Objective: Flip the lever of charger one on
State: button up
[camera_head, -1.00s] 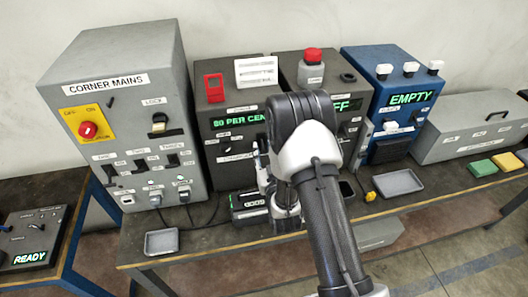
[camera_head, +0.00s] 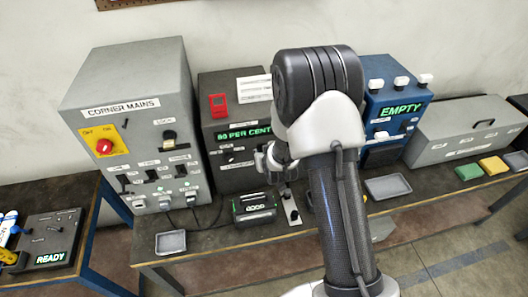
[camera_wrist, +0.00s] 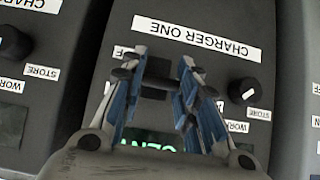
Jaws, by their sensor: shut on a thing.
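Charger one (camera_head: 222,157) is a dark box on the bench, with a green "80 PER CENT" display. Its "CHARGER ONE" label shows upside down in the wrist view (camera_wrist: 197,38). My gripper (camera_wrist: 163,80) is at its front face, just below the label in that picture, and also shows in the head view (camera_head: 266,160). The two blue-padded fingers close around a dark piece (camera_wrist: 153,93), which looks like the lever. The fingers hide most of it, so its position is unclear. A black knob (camera_wrist: 243,91) with STORE and WORK labels sits to the right.
A battery pack (camera_head: 254,207) lies on the bench below charger one. The grey corner mains cabinet (camera_head: 140,90) stands to the left. A blue "EMPTY" machine (camera_head: 400,105) stands to the right. My arm covers the unit between them.

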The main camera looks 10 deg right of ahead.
jog(key=shift+w+r+g+p, duration=0.25)
jog(key=shift+r+g+p, duration=0.2)
jog(key=shift+g+p, duration=0.3)
jog(key=shift+g, duration=0.25)
jog(key=o, duration=1.1)
jog(key=shift+f, duration=0.1)
jog(key=v, duration=1.2)
